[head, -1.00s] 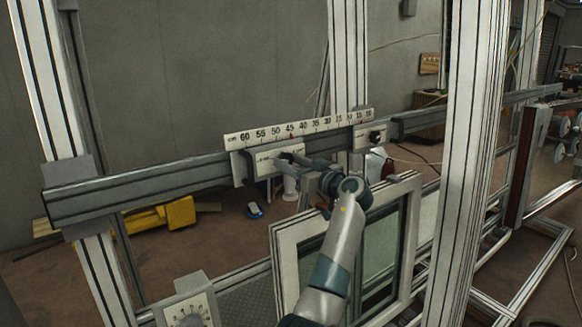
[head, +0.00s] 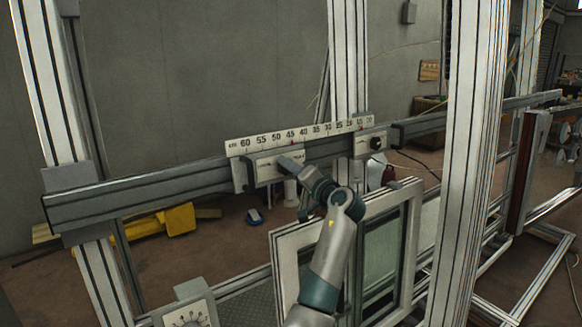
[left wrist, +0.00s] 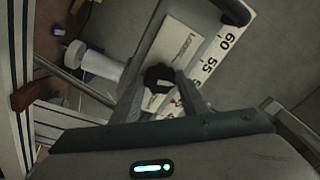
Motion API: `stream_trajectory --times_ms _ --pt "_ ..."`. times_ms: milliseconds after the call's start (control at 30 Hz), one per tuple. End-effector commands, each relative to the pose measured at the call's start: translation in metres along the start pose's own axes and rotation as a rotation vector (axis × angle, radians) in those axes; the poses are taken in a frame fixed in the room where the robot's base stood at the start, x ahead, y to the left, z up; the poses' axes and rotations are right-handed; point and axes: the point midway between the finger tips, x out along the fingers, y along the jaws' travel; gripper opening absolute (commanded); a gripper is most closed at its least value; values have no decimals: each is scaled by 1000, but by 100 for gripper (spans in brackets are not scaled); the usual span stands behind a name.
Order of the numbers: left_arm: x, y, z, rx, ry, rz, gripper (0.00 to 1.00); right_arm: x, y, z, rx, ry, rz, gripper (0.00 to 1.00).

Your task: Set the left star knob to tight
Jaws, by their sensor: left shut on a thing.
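The left star knob is a small black knob (left wrist: 158,77) on a pale carriage plate (left wrist: 178,45), seen in the left wrist view. In the head view the left carriage plate (head: 264,170) sits on the horizontal rail under the printed scale (head: 300,133). My left gripper (head: 287,162) reaches this plate from the lower right and hides the knob there. In the left wrist view the fingers of my left gripper (left wrist: 158,92) lie on both sides of the knob, shut on it. The knob's exact turn cannot be read. My right gripper is not in view.
A second carriage with a black knob (head: 376,143) sits further right on the rail (head: 140,192). A framed window panel (head: 285,262) stands below, close to my left arm. Upright posts (head: 468,160) flank the work area. A dial plate (head: 186,315) is at lower left.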

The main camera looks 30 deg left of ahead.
Motion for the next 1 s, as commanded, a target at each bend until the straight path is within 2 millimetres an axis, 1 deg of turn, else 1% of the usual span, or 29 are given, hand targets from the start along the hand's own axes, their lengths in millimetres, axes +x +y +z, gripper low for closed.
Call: stream_trajectory --times_ms 33,267,700,833,1000 --pt "0 -4 -2 43 3 4 17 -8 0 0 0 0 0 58" --pt "0 -5 -3 261 19 30 17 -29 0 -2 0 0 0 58" --pt "0 -6 -2 676 49 77 17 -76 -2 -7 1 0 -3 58" --pt "0 -6 -2 796 58 92 17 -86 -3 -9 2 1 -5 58" --pt "0 -5 -1 955 69 109 17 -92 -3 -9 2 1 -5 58"
